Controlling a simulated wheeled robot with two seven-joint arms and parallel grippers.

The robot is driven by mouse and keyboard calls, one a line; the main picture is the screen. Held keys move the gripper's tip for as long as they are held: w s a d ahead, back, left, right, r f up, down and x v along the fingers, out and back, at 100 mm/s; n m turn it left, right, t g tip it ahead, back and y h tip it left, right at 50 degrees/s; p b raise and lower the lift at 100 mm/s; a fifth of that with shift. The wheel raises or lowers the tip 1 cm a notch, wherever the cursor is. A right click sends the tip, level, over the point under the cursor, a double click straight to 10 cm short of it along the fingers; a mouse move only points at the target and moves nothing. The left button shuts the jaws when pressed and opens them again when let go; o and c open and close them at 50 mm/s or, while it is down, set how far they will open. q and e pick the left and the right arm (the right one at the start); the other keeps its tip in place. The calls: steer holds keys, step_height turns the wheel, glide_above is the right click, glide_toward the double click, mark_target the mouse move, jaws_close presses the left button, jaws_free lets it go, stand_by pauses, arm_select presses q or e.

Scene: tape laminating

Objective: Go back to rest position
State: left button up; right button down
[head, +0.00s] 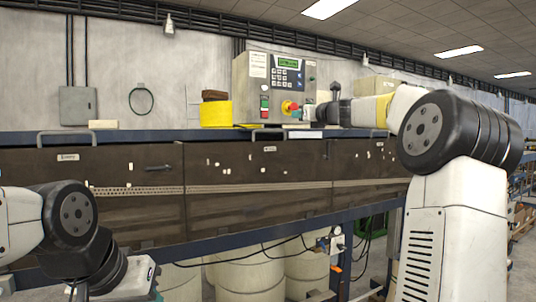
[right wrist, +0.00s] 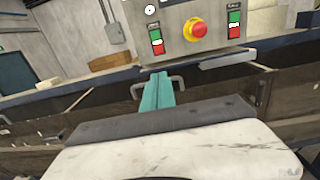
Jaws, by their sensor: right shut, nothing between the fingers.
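My right arm reaches in from the right in the head view, and its gripper (head: 299,113) is in front of the control box (head: 257,88). In the right wrist view the teal fingers (right wrist: 157,92) of this gripper are closed together with nothing between them. The control box with its red emergency button (right wrist: 195,28) is beyond them. My left arm is at the lower left of the head view, bent downward. Its fingers are outside the picture.
A long dark machine (head: 255,165) with handled lids runs across the middle. A yellow block (head: 215,114) stands on the blue ledge left of the control box. An aisle is at far right.

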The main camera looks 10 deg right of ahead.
steer(key=s+a+f+n+g, duration=0.6)
steer(key=s+a+f+n, duration=0.7)
steer(key=s+n, duration=0.35)
steer(key=s+d+f+n+g+h, duration=0.2)
steer(key=s+f+n, duration=0.6)
steer(key=s, duration=0.5)
steer(key=s+d+f+n+g+h, duration=0.2)
steer(key=s+f+n, duration=0.6)
steer(key=s+f, duration=0.5)
steer(key=shift+s+d+f+g, duration=0.25)
steer(key=shift+s+d+g, duration=0.3)
steer(key=shift+s, duration=0.2)
steer(key=c, duration=2.1)
jaws_free()
